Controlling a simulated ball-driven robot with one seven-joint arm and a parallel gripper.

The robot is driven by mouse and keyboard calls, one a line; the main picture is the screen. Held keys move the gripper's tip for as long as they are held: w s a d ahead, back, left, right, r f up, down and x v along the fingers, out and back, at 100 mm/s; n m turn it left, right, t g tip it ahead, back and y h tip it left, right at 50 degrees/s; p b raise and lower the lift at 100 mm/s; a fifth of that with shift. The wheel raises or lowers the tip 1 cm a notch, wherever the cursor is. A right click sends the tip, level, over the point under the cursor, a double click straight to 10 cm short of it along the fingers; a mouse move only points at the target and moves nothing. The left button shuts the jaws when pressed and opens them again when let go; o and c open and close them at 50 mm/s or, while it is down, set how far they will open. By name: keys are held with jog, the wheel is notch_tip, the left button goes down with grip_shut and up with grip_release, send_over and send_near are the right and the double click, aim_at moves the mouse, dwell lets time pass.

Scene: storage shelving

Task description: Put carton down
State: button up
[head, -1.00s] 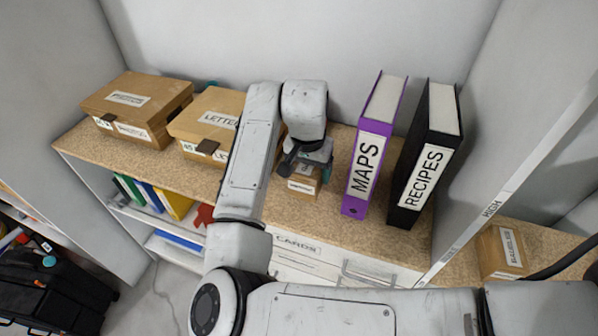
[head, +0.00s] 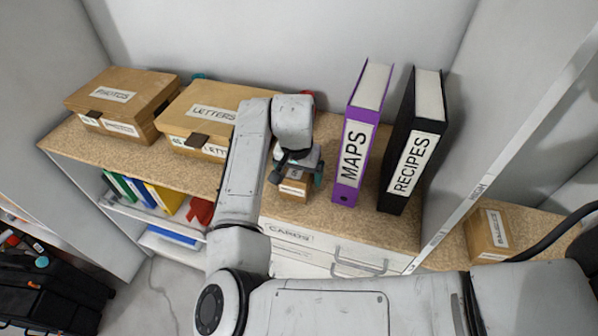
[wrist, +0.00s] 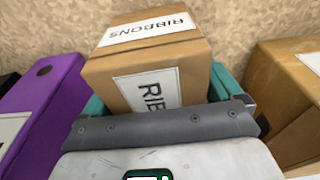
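The carton is a small brown box labelled RIBBONS (wrist: 150,62). It also shows in the head view (head: 295,188), below my wrist over the cork-coloured counter, between the LETTERS box and the MAPS binder. My gripper (head: 296,178) has its teal fingers on either side of the carton, and in the wrist view (wrist: 160,95) they lie close against its sides. It appears shut on the carton. The carton looks level and at or very near the counter; I cannot tell whether its base touches. My wrist hides its back part.
The purple MAPS binder (head: 352,160) and black RECIPES binder (head: 410,165) stand to the right. The LETTERS box (head: 215,110) and PHOTOS box (head: 120,95) sit to the left. The counter (head: 340,222) has bare cork in front of the carton. A white upright divides off the far right.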

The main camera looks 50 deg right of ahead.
jog(key=shift+o, duration=0.5)
jog(key=shift+r, duration=0.15)
jog(key=r, duration=0.4)
jog(key=a+r+b, duration=0.1)
jog(key=r, duration=0.3)
jog(key=r+b, duration=0.1)
jog(key=r, duration=0.3)
jog(key=shift+s+a, duration=0.3)
jog(key=shift+a, duration=0.05)
